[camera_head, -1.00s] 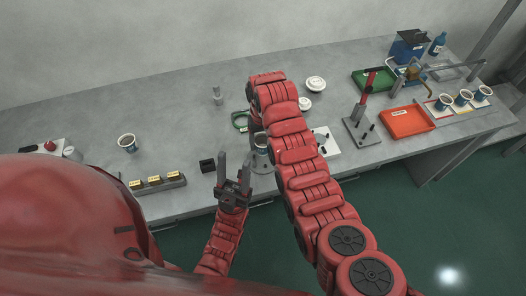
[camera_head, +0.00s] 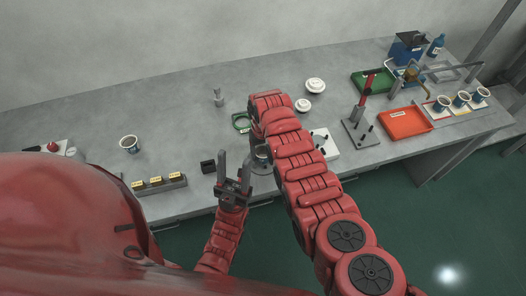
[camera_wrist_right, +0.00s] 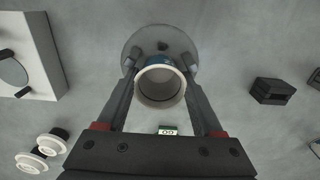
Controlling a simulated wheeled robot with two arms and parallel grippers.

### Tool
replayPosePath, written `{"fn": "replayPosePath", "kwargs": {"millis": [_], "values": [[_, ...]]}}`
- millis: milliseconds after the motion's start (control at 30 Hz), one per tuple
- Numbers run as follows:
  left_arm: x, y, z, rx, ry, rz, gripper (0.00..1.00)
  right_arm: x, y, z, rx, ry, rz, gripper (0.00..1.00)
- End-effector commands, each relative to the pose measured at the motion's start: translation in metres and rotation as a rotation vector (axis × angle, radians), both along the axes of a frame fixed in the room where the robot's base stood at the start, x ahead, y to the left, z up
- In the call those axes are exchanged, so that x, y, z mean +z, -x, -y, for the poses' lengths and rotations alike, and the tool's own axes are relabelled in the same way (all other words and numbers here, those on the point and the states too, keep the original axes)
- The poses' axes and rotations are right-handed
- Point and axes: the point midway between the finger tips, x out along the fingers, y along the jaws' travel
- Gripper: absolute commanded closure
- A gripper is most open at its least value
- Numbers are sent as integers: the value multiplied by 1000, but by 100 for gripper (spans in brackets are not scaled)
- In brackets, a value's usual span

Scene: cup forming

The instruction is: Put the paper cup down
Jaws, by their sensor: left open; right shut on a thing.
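The paper cup (camera_wrist_right: 160,87), with a white rim and a blue patch on its side, is between the fingers of my right gripper (camera_wrist_right: 160,67) in the right wrist view. The gripper is shut on it. A round grey disc base (camera_wrist_right: 160,36) shows beyond the cup; I cannot tell whether the cup touches it. In the head view the cup (camera_head: 262,153) shows only in part beside my right arm, which hides the right gripper. My left gripper (camera_head: 235,168) is open and empty, fingers up, just left of the cup near the bench's front edge.
A black block (camera_head: 208,167) and a holder with yellow-labelled pieces (camera_head: 160,184) lie left. White lids (camera_head: 315,86), a red-handled press (camera_head: 362,125) and an orange tray (camera_head: 405,121) are right.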

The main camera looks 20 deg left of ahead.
Motion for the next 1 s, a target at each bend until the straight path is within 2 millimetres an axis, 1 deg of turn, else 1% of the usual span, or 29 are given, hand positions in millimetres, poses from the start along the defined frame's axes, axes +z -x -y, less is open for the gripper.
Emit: {"fn": "replayPosePath", "kwargs": {"millis": [33, 167, 200, 433, 533, 667, 867, 1000], "values": [[-1, 0, 0, 0, 0, 0, 50, -1, 0, 0, 0, 0, 0, 27], [0, 0, 0, 0, 0, 0, 50, 0, 0, 0, 0, 0, 0, 3], [0, 0, 0, 0, 0, 0, 50, 0, 0, 0, 0, 0, 0, 2], [0, 0, 0, 0, 0, 0, 50, 0, 0, 0, 0, 0, 0, 2], [5, 0, 0, 0, 0, 0, 50, 5, 0, 0, 0, 0, 0, 2], [2, 0, 0, 0, 0, 0, 50, 10, -2, -1, 0, -3, 5, 2], [-1, 0, 0, 0, 0, 0, 50, 31, 0, 0, 1, -1, 4, 2], [-13, 0, 0, 0, 0, 0, 50, 58, -2, -1, 1, -6, 8, 2]]}}
